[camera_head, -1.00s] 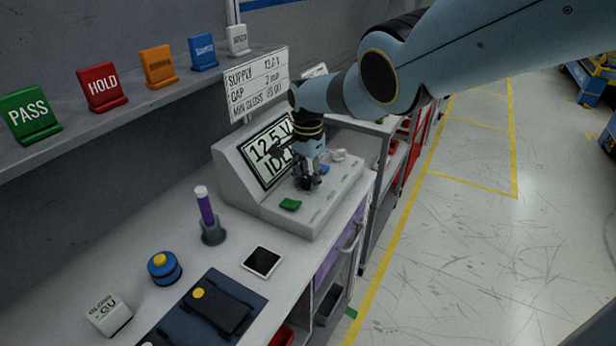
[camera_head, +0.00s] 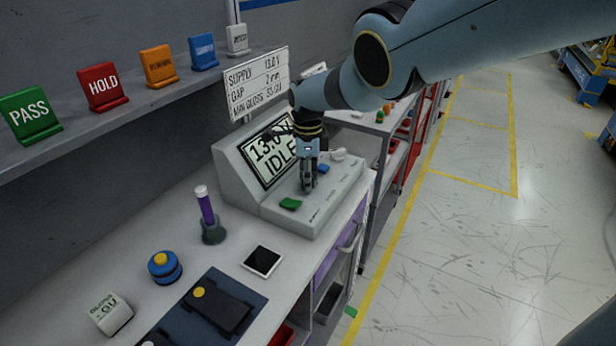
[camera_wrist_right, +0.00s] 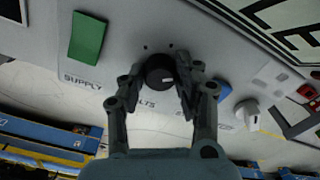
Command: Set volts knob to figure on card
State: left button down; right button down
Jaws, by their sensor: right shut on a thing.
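The grey console (camera_head: 240,168) stands on the bench, its screen (camera_head: 268,158) reading about 13.0 V and IDLE, partly hidden by my arm. The card (camera_head: 257,84) above it reads SUPPLY 13.0 V, with GAP and MIN GLOSS lines below. My right gripper (camera_head: 308,188) points down at the console's control panel. In the right wrist view the black volts knob (camera_wrist_right: 160,70) sits between the fingertips of my right gripper (camera_wrist_right: 160,78), which is shut on it. The knob's light pointer mark shows. The printed VOLTS label beside it is partly hidden by a finger. My left gripper is not in view.
A green switch (camera_head: 290,203) and a blue switch (camera_head: 322,168) flank the gripper on the panel.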

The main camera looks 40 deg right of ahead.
jog(key=shift+m, duration=0.4)
jog(key=c, duration=0.9)
grip_release()
jog(key=shift+c, duration=0.2)
jog(key=shift+r, duration=0.1)
jog(key=shift+w+d+r, duration=0.1)
jog(key=shift+d+r, duration=0.05)
jog(key=shift+r, duration=0.3)
notch_tip(320, 180, up, 11)
